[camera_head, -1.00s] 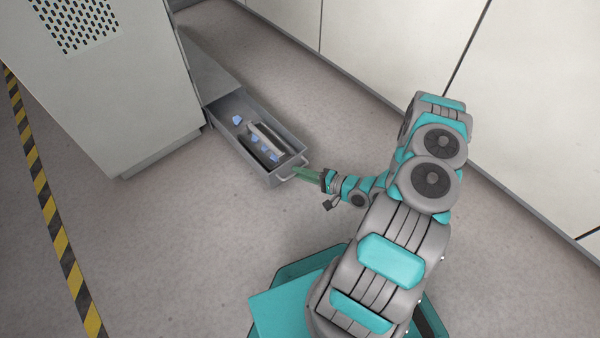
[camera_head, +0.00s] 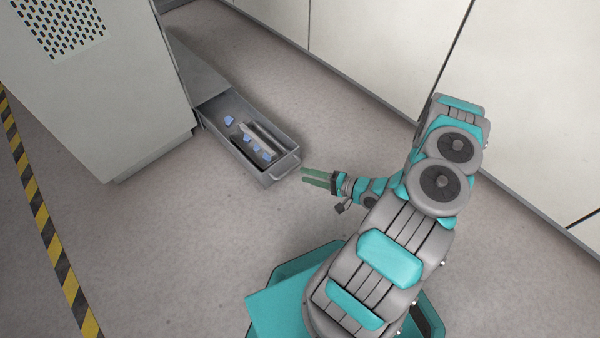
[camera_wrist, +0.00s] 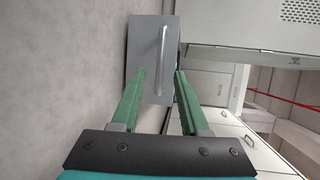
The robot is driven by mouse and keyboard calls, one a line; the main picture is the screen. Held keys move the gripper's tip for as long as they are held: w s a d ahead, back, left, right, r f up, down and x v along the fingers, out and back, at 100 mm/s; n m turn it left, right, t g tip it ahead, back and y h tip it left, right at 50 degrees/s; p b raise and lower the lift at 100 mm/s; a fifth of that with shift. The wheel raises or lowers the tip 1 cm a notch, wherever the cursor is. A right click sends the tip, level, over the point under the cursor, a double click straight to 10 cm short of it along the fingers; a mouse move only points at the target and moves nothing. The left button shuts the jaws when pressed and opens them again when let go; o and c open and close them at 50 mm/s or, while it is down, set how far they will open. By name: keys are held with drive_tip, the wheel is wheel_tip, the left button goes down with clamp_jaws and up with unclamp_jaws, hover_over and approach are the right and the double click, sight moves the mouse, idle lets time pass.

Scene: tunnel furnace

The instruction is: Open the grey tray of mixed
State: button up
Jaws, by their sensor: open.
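The grey tray (camera_head: 224,149) is pulled out from the low grey housing at the foot of the cabinet. It holds several small blue pieces (camera_head: 252,143) and a grey bar-like part (camera_head: 262,138). Its handle (camera_head: 286,166) is on the front end, toward my gripper. My gripper (camera_head: 304,175) is open and empty, a short gap away from the handle. In the wrist view the tray's front face (camera_wrist: 141,50) and handle (camera_wrist: 160,46) lie beyond my green fingers (camera_wrist: 160,75), which are spread apart.
A large grey cabinet (camera_head: 100,100) stands at the left. A white panelled wall (camera_head: 370,50) runs along the right. A yellow and black floor stripe (camera_head: 50,235) is at the left. The floor around the tray's front is clear.

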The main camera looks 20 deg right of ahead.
drive_tip(key=shift+v, duration=0.95)
drive_tip(key=w+d+r+n+g+h+p, duration=0.2)
drive_tip(key=w+d+r+n+g+h, duration=0.15)
drive_tip(key=d, duration=0.35)
drive_tip(key=w+d+r+n+g+h+p, duration=0.25)
drive_tip(key=d+r+h, duration=0.2)
drive_tip(key=d, duration=0.35)
wheel_tip(320, 180, up, 20)
drive_tip(key=s+d+g+h+p, duration=0.1)
drive_tip(key=s+g+h+p, duration=0.1)
drive_tip(key=h, duration=0.4)
drive_tip(key=s+a+r+g+p, duration=0.2)
drive_tip(key=s+a+r, duration=0.7)
drive_tip(key=r, duration=0.3)
drive_tip(key=s+a+r+n+g+y+p, duration=0.1)
drive_tip(key=s+a+r, duration=0.3)
drive_tip(key=s+a, duration=0.6)
drive_tip(key=s+a+r+n+g+y+p, duration=0.2)
drive_tip(key=s+a+r, duration=0.3)
drive_tip(key=s+a, duration=0.5)
drive_tip(key=shift+s+a+n+g+y, duration=0.2)
drive_tip(key=shift+n+g+y, duration=0.15)
drive_tip(key=shift+n, duration=0.45)
